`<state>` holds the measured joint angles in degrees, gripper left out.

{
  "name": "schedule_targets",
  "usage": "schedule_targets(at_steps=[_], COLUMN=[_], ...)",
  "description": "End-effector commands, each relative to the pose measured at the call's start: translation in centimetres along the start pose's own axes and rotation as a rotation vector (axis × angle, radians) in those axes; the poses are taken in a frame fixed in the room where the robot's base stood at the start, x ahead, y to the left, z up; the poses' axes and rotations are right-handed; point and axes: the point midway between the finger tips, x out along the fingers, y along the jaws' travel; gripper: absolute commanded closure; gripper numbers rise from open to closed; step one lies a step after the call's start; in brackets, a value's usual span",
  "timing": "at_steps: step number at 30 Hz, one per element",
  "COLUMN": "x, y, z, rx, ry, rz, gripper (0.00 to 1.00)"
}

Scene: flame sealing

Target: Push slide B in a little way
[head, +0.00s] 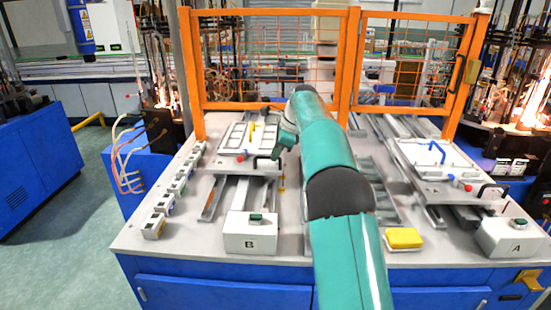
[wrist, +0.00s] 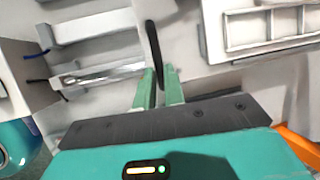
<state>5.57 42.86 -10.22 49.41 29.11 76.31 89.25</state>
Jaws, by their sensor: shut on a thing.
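Slide B is the left light-grey plate (head: 222,166) on rails behind the white box marked B (head: 250,238) in the head view. It bears a white slotted tray (head: 235,137), a small red knob and a black handle at its front edge. My gripper (head: 275,156) is at the front right of this plate, partly hidden by my teal arm. In the wrist view the black handle (wrist: 153,45) runs down between the two green fingers of my gripper (wrist: 159,84), which are shut on it. The tray's corner (wrist: 270,26) shows at the upper right.
A second slide (head: 440,180) with a blue handle lies at the right, behind the box marked A (head: 515,240). A yellow block (head: 403,238) sits near the front edge. Small grey boxes (head: 177,187) line the left edge. An orange mesh fence (head: 275,60) closes the back.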

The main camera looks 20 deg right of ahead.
Motion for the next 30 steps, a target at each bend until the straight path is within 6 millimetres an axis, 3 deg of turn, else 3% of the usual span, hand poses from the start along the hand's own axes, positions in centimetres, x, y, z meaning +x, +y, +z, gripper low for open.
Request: schedule_targets(at_steps=[6,16,17,20,30], x=[0.01,0.01,0.01,0.04,-0.13], y=[-1.38,-1.46,-1.46,-1.44,-1.41], z=[-0.06,-0.08,-0.08,-0.09,-0.12], rx=[-0.001,-0.001,-0.001,-0.001,-0.001], ry=[-0.002,-0.002,-0.002,-0.002,-0.001], rz=[-0.006,-0.006,-0.006,-0.005,-0.003], gripper=[1.0,1.0,0.85,0.67,0.67])
